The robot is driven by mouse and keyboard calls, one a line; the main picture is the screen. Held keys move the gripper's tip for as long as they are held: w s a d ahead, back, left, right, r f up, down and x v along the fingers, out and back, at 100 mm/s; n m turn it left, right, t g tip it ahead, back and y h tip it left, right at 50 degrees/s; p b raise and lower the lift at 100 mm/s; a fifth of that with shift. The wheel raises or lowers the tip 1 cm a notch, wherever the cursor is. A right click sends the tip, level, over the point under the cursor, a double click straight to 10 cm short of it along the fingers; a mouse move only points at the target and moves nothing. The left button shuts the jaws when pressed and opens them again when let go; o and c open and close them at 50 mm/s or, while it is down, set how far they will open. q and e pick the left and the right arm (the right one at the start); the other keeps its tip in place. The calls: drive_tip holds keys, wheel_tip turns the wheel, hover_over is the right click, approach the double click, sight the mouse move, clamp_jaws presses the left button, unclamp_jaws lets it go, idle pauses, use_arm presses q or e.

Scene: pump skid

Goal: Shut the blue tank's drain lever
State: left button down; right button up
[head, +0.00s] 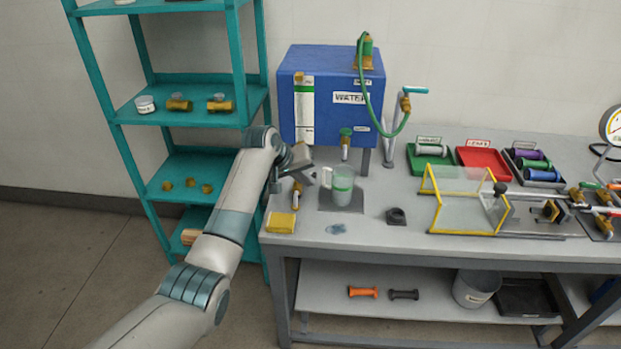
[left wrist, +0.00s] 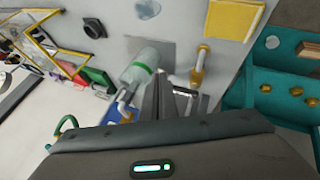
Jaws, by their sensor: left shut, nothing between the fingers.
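The blue tank (head: 330,100), labelled WATER, stands at the back left of the bench. My left gripper is shut and empty, in front of the tank's lower left, beside the jug (head: 343,187) with a green band. Whether it touches anything is unclear. My right gripper is out of view.
A yellow-framed clear guard (head: 465,203) and coloured trays (head: 484,160) are further right. A teal shelf (head: 190,90) stands left.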

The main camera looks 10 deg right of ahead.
use_arm(q)
drive_tip(key=s+r, duration=0.1)
drive_tip(key=d+r, duration=0.1)
drive_tip(key=shift+s+r+b, duration=0.3)
drive_tip(key=shift+s+b, duration=0.05)
drive_tip(key=shift+s, duration=0.05)
drive_tip(key=shift+a+f, duration=0.1)
